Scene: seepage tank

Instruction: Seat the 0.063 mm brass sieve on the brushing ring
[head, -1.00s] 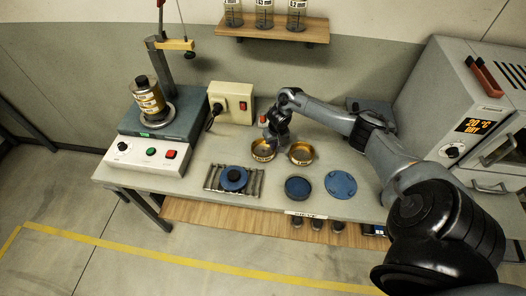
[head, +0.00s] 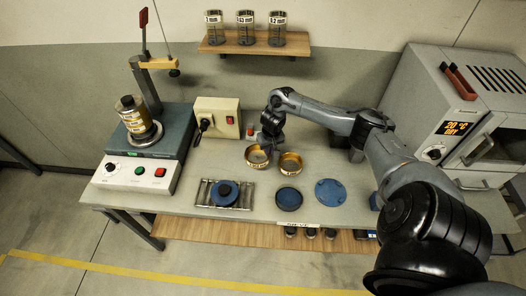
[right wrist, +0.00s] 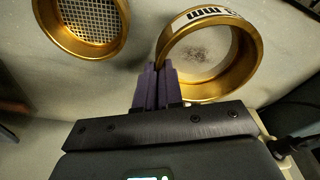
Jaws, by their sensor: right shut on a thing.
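Two brass sieves stand side by side at the middle of the bench. My right gripper (head: 268,145) is shut on the rim of the left sieve (head: 258,158). In the right wrist view, the purple fingers (right wrist: 156,85) pinch the wall of this sieve (right wrist: 248,62), which bears a white label ending in "mm"; its number cannot be read. The other sieve (head: 290,164) is beside it and shows a coarse mesh in the wrist view (right wrist: 88,20). A dark blue round dish (head: 289,198) and a flat blue disc (head: 331,191) lie in front; I cannot tell which is the brushing ring.
A metal rack (head: 207,193) with a blue round piece (head: 225,192) lies front left. A sieve shaker (head: 135,170) stands at the left, a beige switch box (head: 217,118) behind, and an oven (head: 450,120) at the right. A shelf (head: 255,43) holds jars.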

